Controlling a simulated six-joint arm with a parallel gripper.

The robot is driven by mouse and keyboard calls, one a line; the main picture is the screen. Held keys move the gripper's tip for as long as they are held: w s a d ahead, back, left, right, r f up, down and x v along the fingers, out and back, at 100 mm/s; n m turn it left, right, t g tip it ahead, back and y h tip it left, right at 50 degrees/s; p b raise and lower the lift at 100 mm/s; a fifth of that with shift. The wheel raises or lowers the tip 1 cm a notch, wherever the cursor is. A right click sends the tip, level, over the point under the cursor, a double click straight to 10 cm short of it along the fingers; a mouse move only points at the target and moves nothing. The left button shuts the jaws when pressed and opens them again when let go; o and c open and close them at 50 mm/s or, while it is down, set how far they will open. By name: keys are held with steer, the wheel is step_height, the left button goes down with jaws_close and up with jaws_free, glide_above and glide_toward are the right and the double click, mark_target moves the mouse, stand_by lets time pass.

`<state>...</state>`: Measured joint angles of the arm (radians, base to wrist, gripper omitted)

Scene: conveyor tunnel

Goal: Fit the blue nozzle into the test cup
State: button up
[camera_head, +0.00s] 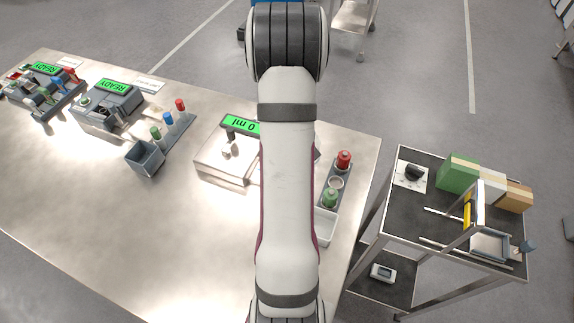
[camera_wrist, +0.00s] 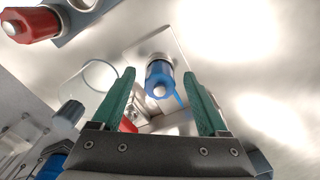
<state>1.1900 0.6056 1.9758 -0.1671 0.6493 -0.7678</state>
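In the wrist view a blue nozzle (camera_wrist: 158,78) with a pale tip facing the camera shows between the fingers of my gripper (camera_wrist: 160,71). The green-tipped fingers are apart, with a visible gap on each side of the nozzle. I cannot tell how far the nozzle lies beyond the fingertips. A clear round rim (camera_wrist: 92,64), perhaps the test cup, shows left of the left finger. In the head view my arm hides my gripper and part of the station with the "0 ml" display (camera_head: 240,125).
Another rack (camera_head: 170,127) at left holds small coloured nozzles. A loaded cart (camera_head: 395,235) stands at right. The table's front left is clear.

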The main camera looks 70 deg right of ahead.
step_height(320, 180, up, 16)
stand_by(0.5)
steer(key=shift+f, duration=0.1)
steer(key=w+a+r, duration=0.2)
steer(key=w+a, duration=0.2)
steer(key=a, duration=0.6)
steer(key=w+a+r, duration=0.1)
steer(key=w+a, duration=0.3)
steer(key=a, duration=0.6)
steer(key=s+a+y, duration=0.1)
steer(key=s+a, duration=0.3)
steer(key=a, duration=0.5)
steer(key=s+a+f+n, duration=0.1)
steer(key=s+a, duration=0.4)
steer(key=a, duration=0.3)
steer(key=shift+a+f+y, duration=0.15)
steer(key=shift+a+y, duration=0.25)
